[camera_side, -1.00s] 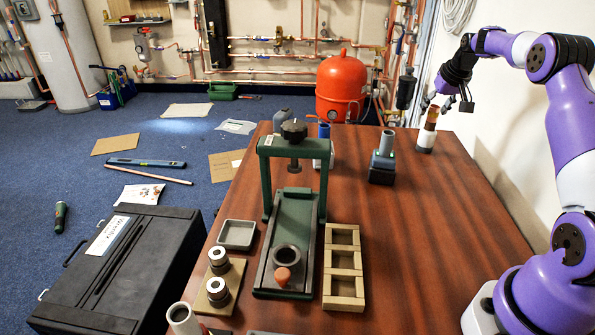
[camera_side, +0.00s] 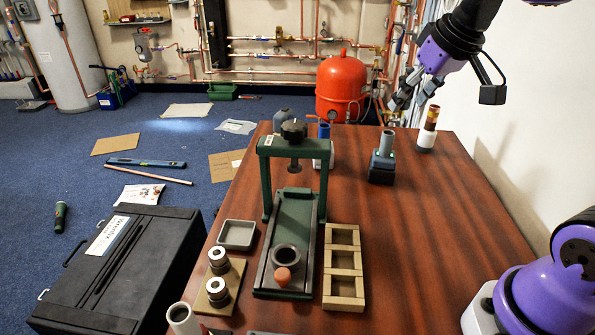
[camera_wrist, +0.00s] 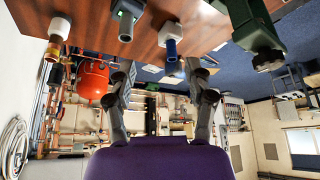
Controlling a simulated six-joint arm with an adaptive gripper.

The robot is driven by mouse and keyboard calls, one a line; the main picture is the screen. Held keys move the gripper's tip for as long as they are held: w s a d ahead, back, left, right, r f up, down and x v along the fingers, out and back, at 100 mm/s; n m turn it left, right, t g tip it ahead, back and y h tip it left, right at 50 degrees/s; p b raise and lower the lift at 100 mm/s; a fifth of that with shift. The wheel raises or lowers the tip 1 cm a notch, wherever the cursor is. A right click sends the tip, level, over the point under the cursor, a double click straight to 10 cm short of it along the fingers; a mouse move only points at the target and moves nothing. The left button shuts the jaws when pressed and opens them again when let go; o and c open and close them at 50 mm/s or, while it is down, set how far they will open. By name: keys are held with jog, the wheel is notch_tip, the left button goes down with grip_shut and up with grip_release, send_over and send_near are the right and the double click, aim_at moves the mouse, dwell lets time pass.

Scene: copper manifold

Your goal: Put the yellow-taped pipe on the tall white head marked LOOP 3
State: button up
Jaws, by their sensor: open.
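A copper-coloured pipe (camera_side: 431,117) with a lighter band stands upright on a white head (camera_side: 426,138) at the back right of the table. Both also show in the wrist view, the pipe (camera_wrist: 52,51) hanging below the white head (camera_wrist: 61,27) in this inverted picture. I cannot read any LOOP 3 marking, and the tape's colour is hard to tell. My gripper (camera_side: 410,102) is open and empty, raised to the left of the pipe and apart from it. Its two fingers (camera_wrist: 158,70) are spread in the wrist view with nothing between them.
A dark block with a grey tube (camera_side: 383,158) stands left of the pipe. A blue-topped white head (camera_side: 323,146) stands further left, beside the green press frame (camera_side: 267,183). A wooden tray (camera_side: 343,265) is in front. The table's right side is clear.

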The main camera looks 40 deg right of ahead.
jog(key=s+a+f+n+y, duration=0.1)
jog(key=s+a+f+n, duration=0.1)
jog(key=s+a+f, duration=0.3)
jog(key=s+a, duration=0.2)
jog(key=s, duration=0.1)
jog(key=shift+s+a, duration=0.25)
jog(key=shift+s, duration=0.15)
dwell(0.6)
